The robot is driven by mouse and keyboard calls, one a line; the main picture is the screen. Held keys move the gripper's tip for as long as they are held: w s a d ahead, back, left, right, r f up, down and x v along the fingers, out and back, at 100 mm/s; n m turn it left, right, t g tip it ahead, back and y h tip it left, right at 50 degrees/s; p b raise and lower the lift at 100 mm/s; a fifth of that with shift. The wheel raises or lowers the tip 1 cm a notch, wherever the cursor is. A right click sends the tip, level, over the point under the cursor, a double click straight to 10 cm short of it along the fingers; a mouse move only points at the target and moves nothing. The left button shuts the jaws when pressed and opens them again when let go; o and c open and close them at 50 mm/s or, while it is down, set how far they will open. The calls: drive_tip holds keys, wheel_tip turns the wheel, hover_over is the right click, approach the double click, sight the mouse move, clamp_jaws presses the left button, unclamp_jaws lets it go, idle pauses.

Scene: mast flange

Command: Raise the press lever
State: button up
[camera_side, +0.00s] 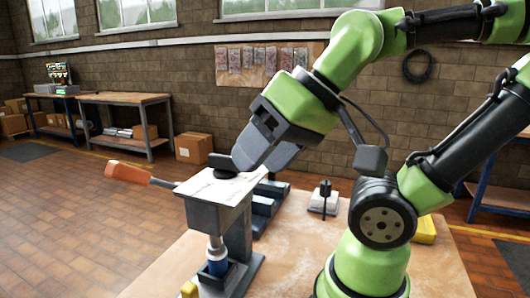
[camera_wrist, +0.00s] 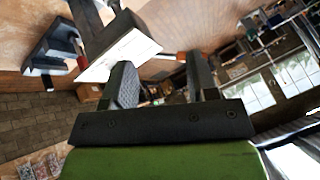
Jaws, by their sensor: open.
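My gripper (camera_side: 258,166) is open just above the right side of the press top, near a black round cap (camera_side: 222,161); contact cannot be told.
Blue blocks (camera_side: 266,203) lie right behind the press. Open floor lies left of the press, around the handle.

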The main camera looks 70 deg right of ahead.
idle(0.4)
wheel_tip(320, 180, up, 5)
drive_tip(key=m+g+h, duration=0.2)
drive_tip(key=m+g, duration=0.5)
drive_tip(key=m, duration=0.6)
hover_over(128, 176)
drive_tip(key=d, duration=0.1)
drive_tip(key=shift+w+d+f, duration=0.15)
drive_tip(key=shift+w+d, duration=0.05)
drive_tip(key=shift+w, duration=0.1)
drive_tip(key=shift+w+a+f+m, duration=0.2)
drive_tip(key=shift+w+f+m, duration=0.15)
drive_tip(key=shift+f+m, duration=0.15)
drive_tip(key=shift+f, duration=4.8)
clamp_jaws()
